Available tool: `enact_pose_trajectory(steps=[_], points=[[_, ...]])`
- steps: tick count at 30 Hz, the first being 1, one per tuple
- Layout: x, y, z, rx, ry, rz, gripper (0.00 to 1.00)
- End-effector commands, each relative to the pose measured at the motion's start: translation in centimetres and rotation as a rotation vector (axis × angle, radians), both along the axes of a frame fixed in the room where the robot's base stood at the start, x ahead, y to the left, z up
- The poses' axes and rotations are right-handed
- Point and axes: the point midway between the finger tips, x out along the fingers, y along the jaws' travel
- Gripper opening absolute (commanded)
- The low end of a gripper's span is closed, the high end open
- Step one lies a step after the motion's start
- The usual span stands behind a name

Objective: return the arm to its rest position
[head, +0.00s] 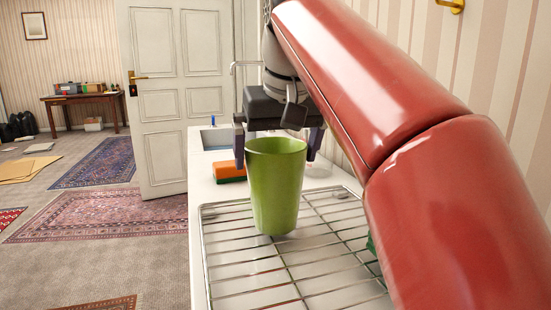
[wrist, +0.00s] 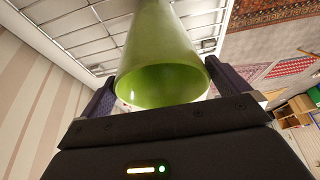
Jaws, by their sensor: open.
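My gripper (head: 278,140) is at the far end of my red arm, over the counter. Its two fingers are apart, one on each side of a green cup (head: 275,190). In the head view the cup stands upright on a wire rack (head: 330,268). In the wrist view the cup (wrist: 162,60) lies between the open fingers (wrist: 165,95), its rim close to the gripper body. I cannot tell whether a finger touches it.
An orange and green sponge (head: 229,172) lies on the counter behind the rack. A sink (head: 215,138) with a tap is farther back. A striped wall is close on the right. A white door (head: 180,90) and open floor with rugs (head: 105,213) are on the left.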

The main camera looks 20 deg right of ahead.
Motion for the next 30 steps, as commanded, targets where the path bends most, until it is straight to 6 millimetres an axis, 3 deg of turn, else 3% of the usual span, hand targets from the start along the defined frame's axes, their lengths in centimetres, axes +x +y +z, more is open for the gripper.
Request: enact_pose_trajectory(steps=[3, 12, 23, 30], points=[[-0.8, 0.0, 2.4, 0.000, -0.003, 0.000, 1.00], [-1.8, 0.0, 4.3, 0.000, -0.001, 0.000, 1.00], [-1.7, 0.0, 4.1, 0.000, 0.000, 0.000, 1.00], [-0.6, 0.0, 1.2, 0.000, 0.004, 0.000, 1.00]])
